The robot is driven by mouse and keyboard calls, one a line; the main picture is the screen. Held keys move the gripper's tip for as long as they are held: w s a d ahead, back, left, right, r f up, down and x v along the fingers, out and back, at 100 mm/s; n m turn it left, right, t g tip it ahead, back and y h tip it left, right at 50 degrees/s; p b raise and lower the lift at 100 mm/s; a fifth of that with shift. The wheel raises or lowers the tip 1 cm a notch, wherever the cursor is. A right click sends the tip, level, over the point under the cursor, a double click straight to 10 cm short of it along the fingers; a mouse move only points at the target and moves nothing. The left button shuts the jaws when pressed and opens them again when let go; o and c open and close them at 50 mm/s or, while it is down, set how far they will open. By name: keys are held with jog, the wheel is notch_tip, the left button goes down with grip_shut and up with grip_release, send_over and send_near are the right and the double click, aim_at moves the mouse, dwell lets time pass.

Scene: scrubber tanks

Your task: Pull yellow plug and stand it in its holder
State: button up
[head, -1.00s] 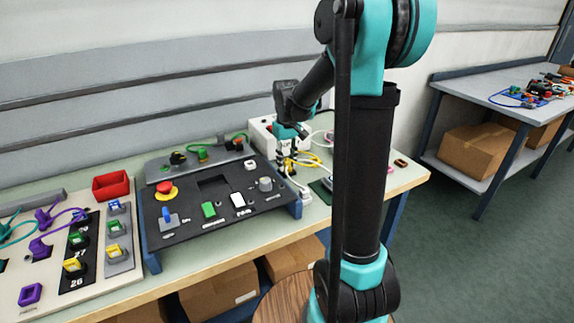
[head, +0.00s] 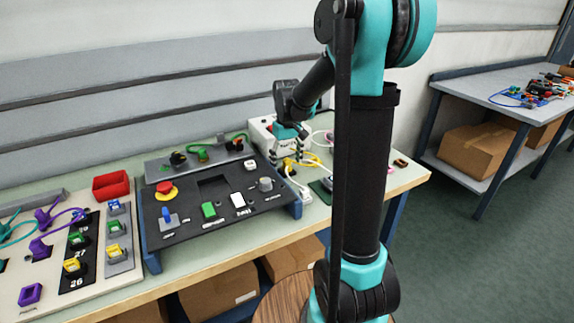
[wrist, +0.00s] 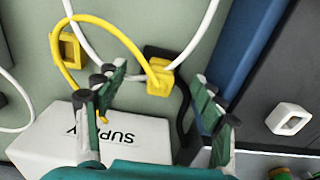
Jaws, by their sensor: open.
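The yellow plug (wrist: 160,80) sits between my open fingers in the wrist view, with a looped yellow cable. A black part shows beside it; I cannot tell how deeply it is seated. The plug also shows below my gripper in the head view (head: 289,164). A square yellow holder (wrist: 68,48) with a dark opening lies to the upper left in the wrist view, empty, with the cable passing close by. My gripper (wrist: 158,98) is open, fingers on both sides of the plug with gaps. In the head view my gripper (head: 289,152) is over the table's far right part.
A white SUPPLY box (wrist: 120,140) lies close under my left fingers. White cables cross near the plug. A blue edge (wrist: 250,45) and dark panel with a white square holder (wrist: 288,119) are to the right. A red bin (head: 111,184) stands farther left.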

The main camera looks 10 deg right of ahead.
aim_at(287, 160)
notch_tip(287, 160, up, 12)
dwell(0.6)
